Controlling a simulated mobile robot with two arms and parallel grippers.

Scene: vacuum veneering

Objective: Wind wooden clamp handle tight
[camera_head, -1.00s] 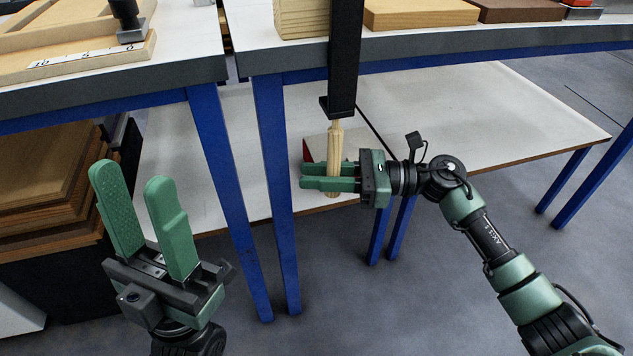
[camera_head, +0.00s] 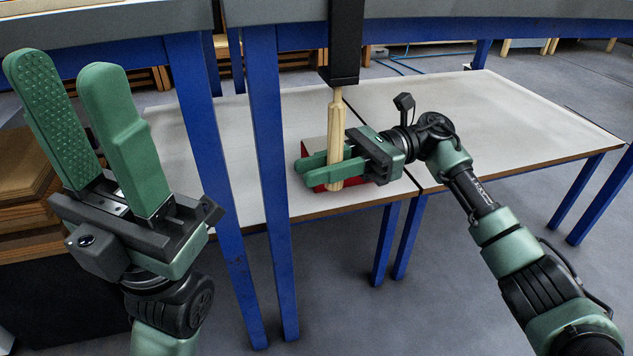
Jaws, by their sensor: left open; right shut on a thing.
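The wooden clamp handle (camera_head: 337,118) hangs upright below the black clamp bar (camera_head: 345,45) at the bench edge. My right gripper (camera_head: 318,174) is shut on the lower part of the handle, with its green fingers on either side of it. The clamp's upper part is out of view. My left gripper (camera_head: 65,105) is raised at the left, open and empty, well apart from the handle.
Blue bench legs (camera_head: 268,190) stand between my two grippers. A low white table (camera_head: 480,120) lies behind and below my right gripper, with a red and pale object (camera_head: 312,152) on it. Stacked wooden boards (camera_head: 25,180) are at the far left.

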